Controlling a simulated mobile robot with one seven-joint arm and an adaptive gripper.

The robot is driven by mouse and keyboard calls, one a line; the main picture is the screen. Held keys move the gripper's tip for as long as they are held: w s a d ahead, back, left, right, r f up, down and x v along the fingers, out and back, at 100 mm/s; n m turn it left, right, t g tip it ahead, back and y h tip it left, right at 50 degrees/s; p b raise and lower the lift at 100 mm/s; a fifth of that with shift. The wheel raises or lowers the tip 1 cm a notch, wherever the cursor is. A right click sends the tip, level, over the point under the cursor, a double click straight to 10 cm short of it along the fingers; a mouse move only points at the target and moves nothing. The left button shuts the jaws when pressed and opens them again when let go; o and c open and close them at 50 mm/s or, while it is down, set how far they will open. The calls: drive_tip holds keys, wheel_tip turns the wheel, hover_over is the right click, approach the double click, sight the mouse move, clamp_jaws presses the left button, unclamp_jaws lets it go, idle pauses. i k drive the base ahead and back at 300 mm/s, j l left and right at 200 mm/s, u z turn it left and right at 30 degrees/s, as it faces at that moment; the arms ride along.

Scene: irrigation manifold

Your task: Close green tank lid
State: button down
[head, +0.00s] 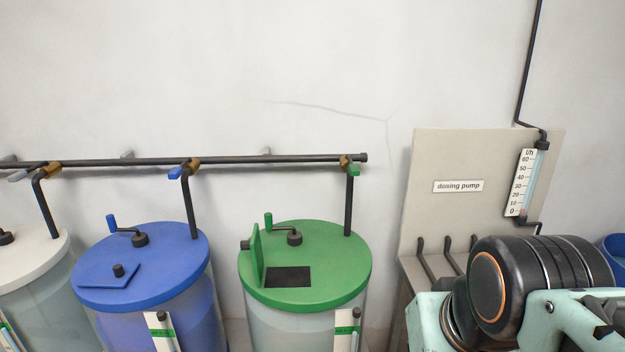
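The green tank (338,257) stands in the middle of the head view, with a green top on a translucent body. Its small hatch lid (256,257) stands upright, hinged open at the left side of a dark square opening (288,277). A dark knob (245,244) sticks out from the lid's left face. My arm (520,290) fills the lower right, well to the right of the green tank and apart from it. My gripper is not in this view.
A blue tank (185,247) with its hatch closed and a white tank (25,262) stand to the left. A dark pipe (260,160) with valves runs behind. A crank handle (294,236) rises behind the opening. A dosing pump panel (470,215) stands at right.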

sight(254, 245)
drive_tip(key=j+z, duration=0.15)
drive_tip(key=j, duration=0.9)
drive_tip(key=k+j+z, duration=0.2)
drive_tip(key=j, duration=0.8)
drive_tip(key=i, duration=0.05)
